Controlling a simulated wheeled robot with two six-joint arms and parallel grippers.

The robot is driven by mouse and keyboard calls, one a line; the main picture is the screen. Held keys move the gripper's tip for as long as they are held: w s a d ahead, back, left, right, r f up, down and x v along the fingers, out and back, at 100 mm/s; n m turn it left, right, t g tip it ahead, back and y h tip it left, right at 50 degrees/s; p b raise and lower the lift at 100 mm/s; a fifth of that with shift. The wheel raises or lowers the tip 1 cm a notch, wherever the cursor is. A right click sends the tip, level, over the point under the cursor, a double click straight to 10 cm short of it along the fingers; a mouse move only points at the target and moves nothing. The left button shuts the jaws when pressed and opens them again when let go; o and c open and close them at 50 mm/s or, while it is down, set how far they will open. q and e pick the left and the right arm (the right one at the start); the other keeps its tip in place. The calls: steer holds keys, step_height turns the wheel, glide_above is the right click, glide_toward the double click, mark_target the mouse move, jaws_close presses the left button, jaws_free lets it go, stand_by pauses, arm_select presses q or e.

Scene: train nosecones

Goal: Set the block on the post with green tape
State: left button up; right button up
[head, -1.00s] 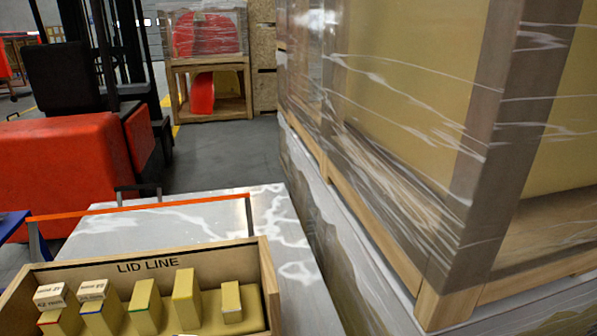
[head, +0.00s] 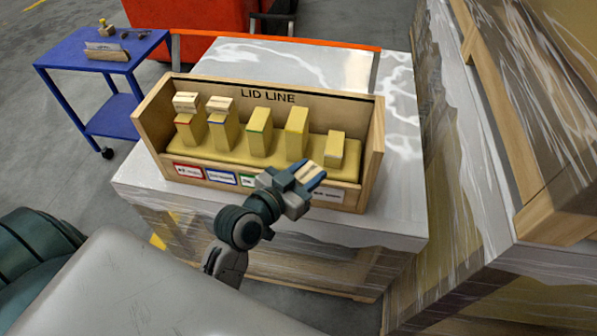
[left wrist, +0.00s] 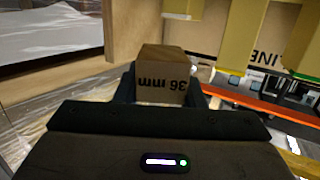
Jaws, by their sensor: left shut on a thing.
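The post with green tape (head: 258,133) stands third from the left in the wooden box, its top bare. In the left wrist view a post with a green edge (left wrist: 313,45) hangs upside down at the upper right. My left gripper (head: 308,172) is at the box's front, right of the green-taped post, shut on a pale wooden block (head: 309,173). In the left wrist view the block (left wrist: 162,78) reads "36 mm" upside down between the fingers. My right gripper is out of view.
Posts with red (head: 190,128) and blue tape (head: 222,131) each carry a block. A yellow-taped post (head: 297,132) and a shorter post (head: 336,150) are bare. The box (head: 374,150) has raised side walls. Wrapped crates (head: 550,130) rise at right; a blue cart (head: 70,60) stands left.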

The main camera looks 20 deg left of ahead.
arm_select(q)
steer(key=w+d+r+m+g+h, duration=0.2)
steer(key=w+d+m+g+h, duration=0.1)
steer(key=d+m+g+h, duration=0.2)
steer(key=w+d+r+m+g+h, duration=0.3)
steer(key=w+d+m+g+h, duration=0.1)
steer(key=d+m+g+h, duration=0.2)
steer(key=d+m+g, duration=0.1)
steer(key=m+g, duration=0.1)
steer(key=g, duration=0.1)
steer(key=shift+m, duration=0.4)
steer(key=shift+s, duration=0.1)
